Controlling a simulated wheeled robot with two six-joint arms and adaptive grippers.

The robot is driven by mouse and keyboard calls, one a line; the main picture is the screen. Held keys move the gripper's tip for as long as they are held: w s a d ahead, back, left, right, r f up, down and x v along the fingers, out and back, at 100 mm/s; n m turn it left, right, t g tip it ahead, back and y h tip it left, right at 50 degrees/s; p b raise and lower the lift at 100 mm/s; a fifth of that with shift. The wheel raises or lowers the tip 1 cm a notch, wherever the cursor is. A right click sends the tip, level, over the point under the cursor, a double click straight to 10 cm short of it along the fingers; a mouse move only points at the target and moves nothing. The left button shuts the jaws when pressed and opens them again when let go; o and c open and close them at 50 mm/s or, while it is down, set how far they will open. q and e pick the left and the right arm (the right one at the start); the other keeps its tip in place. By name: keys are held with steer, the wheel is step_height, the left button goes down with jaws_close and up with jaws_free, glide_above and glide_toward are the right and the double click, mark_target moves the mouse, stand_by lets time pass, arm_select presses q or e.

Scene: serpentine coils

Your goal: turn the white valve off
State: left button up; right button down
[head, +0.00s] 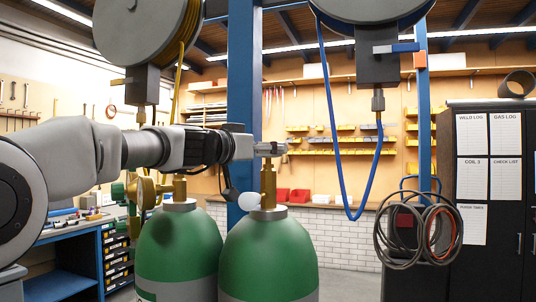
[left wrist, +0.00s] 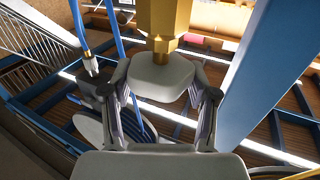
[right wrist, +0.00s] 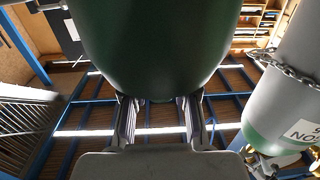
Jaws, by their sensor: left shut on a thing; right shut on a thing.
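The white valve handle (left wrist: 162,78) is a pale rounded block on a brass stem in the left wrist view. My left gripper (head: 272,149) is shut on it at the top of the brass valve (head: 268,182) of the right green cylinder (head: 268,255). The gripper mostly hides the handle in the head view. A white round knob (head: 249,201) sits lower, beside the same stem. My right gripper (right wrist: 160,105) is out of the head view. In the right wrist view its fingers are at a dark green rounded body (right wrist: 155,50); their exact contact is unclear.
A second green cylinder (head: 178,250) stands to the left, with a brass gauge (head: 146,192) by it. A blue post (head: 243,80) rises close behind. Hose reels (head: 148,30) hang overhead, and a blue hose (head: 335,150) loops down. A dark cabinet (head: 490,200) stands right.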

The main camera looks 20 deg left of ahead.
arm_select(q)
steer(key=shift+f+m+g+h+b, duration=0.2)
steer(key=shift+m+g+h+b, duration=0.15)
steer(key=shift+h, duration=0.25)
arm_select(e)
steer(key=shift+f, duration=0.3)
arm_select(q)
steer(key=shift+m+g+h, duration=0.25)
steer(key=shift+m+h, duration=0.1)
steer(key=shift+h, duration=0.05)
arm_select(e)
steer(key=shift+f, duration=0.1)
arm_select(q)
steer(key=shift+w+a+m+g+h, duration=0.1)
steer(key=shift+m+g+h, duration=0.45)
steer(key=shift+h, duration=0.25)
steer(key=shift+r+m+g+h+p, duration=0.15)
steer(key=shift+m+g+h+p, duration=0.55)
steer(key=shift+m+g+h, duration=0.4)
arm_select(e)
steer(key=shift+r, duration=0.75)
arm_select(q)
steer(key=shift+m+g+h+p, duration=0.7)
steer(key=shift+m+g+p, duration=0.05)
steer(key=shift+g, duration=0.2)
arm_select(e)
steer(key=shift+r, duration=0.75)
arm_select(q)
steer(key=o, duration=1.2)
steer(key=shift+c, duration=0.2)
